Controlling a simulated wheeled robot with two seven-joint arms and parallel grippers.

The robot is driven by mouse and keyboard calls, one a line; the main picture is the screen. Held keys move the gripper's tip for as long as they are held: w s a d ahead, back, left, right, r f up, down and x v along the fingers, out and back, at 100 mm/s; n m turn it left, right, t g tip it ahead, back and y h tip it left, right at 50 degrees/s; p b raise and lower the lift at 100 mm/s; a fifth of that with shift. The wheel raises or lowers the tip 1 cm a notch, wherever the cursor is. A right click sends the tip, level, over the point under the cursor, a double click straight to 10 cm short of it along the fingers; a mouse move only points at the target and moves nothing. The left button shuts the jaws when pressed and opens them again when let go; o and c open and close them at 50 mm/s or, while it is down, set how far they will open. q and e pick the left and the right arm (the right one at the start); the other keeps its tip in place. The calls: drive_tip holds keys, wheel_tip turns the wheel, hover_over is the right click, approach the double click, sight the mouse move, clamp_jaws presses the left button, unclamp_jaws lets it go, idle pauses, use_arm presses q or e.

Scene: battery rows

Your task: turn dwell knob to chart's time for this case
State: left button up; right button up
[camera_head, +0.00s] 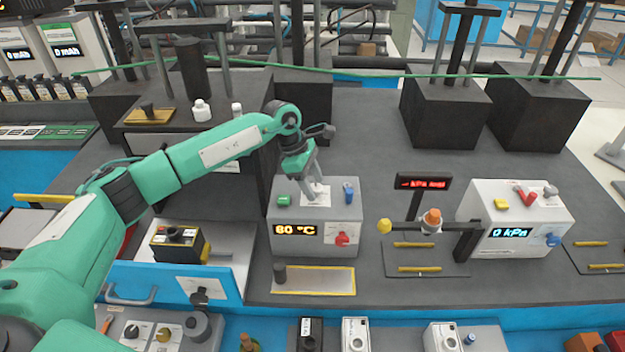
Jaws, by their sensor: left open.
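A white box (279,241) with a lit display that appears to read 80 °C stands on the dark grey bench. It carries a green knob (284,200), a blue knob (348,191) and a red knob (342,239). My left gripper (316,193) is open and points down at the middle of the box's top, between the green and blue parts. The fingers cover what lies there, and I cannot tell whether they touch it. No label marks a dwell knob legibly, and no chart time can be read. My right gripper is not in view.
A second white box (483,243) showing 0 kPa stands to the right, beside a stand with a yellow and an orange knob (432,217). A yellow-edged plate (315,283) lies in front. Black press blocks (445,115) stand behind. A battery-like block (176,243) sits left.

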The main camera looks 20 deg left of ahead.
use_arm(q)
drive_tip(key=c, duration=1)
drive_tip(key=shift+o, duration=0.2)
